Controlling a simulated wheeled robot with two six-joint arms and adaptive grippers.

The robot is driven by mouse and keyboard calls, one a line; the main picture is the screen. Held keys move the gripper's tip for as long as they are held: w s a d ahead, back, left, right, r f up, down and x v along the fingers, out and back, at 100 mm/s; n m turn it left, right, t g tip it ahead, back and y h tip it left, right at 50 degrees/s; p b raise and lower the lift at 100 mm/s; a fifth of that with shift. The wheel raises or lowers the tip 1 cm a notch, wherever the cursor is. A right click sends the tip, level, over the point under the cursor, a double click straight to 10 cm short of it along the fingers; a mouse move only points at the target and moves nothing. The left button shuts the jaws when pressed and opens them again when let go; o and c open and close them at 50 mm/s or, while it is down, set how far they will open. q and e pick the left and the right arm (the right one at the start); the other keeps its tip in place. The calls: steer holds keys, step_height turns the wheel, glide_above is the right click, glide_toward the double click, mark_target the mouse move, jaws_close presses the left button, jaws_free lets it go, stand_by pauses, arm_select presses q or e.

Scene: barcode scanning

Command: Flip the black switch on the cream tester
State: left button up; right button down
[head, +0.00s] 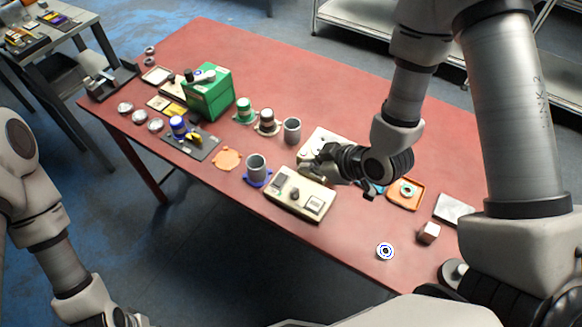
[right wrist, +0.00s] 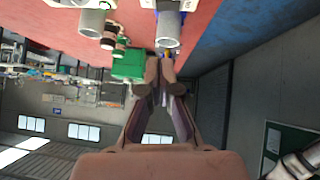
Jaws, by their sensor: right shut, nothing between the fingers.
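The cream tester (head: 281,205) lies near the front edge of the red table in the head view. Its top carries a dark knob in the middle and a framed panel at each end. I cannot make out clearly which part is the black switch. My right gripper (head: 307,170) is shut and empty, just above and behind the tester; whether it touches it I cannot tell. In the right wrist view its fingers (right wrist: 161,82) are together with nothing between them, and the tester does not show. Only my left arm shows at lower left; its gripper is out of frame.
A second cream device (head: 318,140) stands behind my right gripper, partly hidden. A grey cup on a blue base (head: 257,167) stands left of the tester. A green box (head: 210,92) is farther back. An orange tray (head: 404,195) lies right.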

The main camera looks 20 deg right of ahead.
steer(key=b, duration=0.3)
glide_above(279, 176)
steer(key=s, duration=0.3)
steer(key=f, duration=0.4)
steer(key=d+f, duration=0.1)
steer(key=f, duration=0.1)
steer(key=shift+w+f, duration=0.25)
steer(key=shift+f, duration=0.05)
steer(key=f, duration=0.3)
steer(key=shift+w+d+f+p, duration=0.15)
steer(key=shift+d+f+p, duration=0.15)
steer(key=shift+f+p, duration=0.05)
steer(key=shift+f, duration=0.2)
